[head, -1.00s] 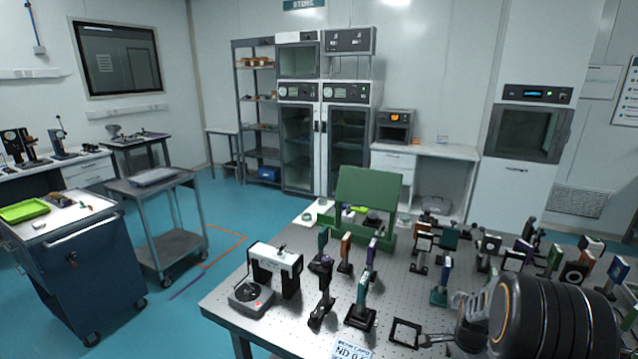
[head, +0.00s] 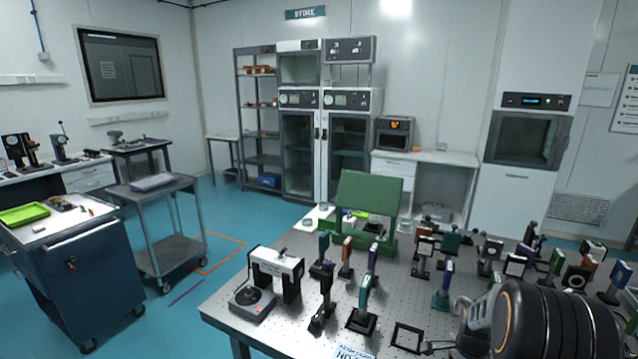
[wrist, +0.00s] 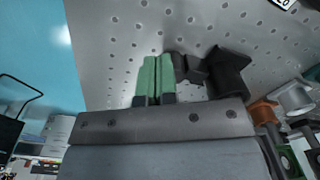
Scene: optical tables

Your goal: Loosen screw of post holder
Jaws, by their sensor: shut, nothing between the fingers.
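My gripper (wrist: 157,58) shows in the wrist view with two green fingers pressed together, empty, over the perforated optical table (wrist: 100,45). A black part (wrist: 229,72), possibly a post holder, is just right of the fingertips; I see no grip on it. In the head view, several posts with mounted optics stand on the optical table (head: 225,318), including a teal one on a black base (head: 362,322) and a dark post holder (head: 322,318). I cannot pick out the holder's screw in either view. My fingers are not clear in the head view.
A white-and-black device (head: 277,272) stands at the table's left edge. A green panel stand (head: 367,200) is at the back, and a black square frame (head: 407,337) is at the front. Mounted optics crowd the right side. A grey cart (head: 160,190) and blue cabinet (head: 75,265) stand left.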

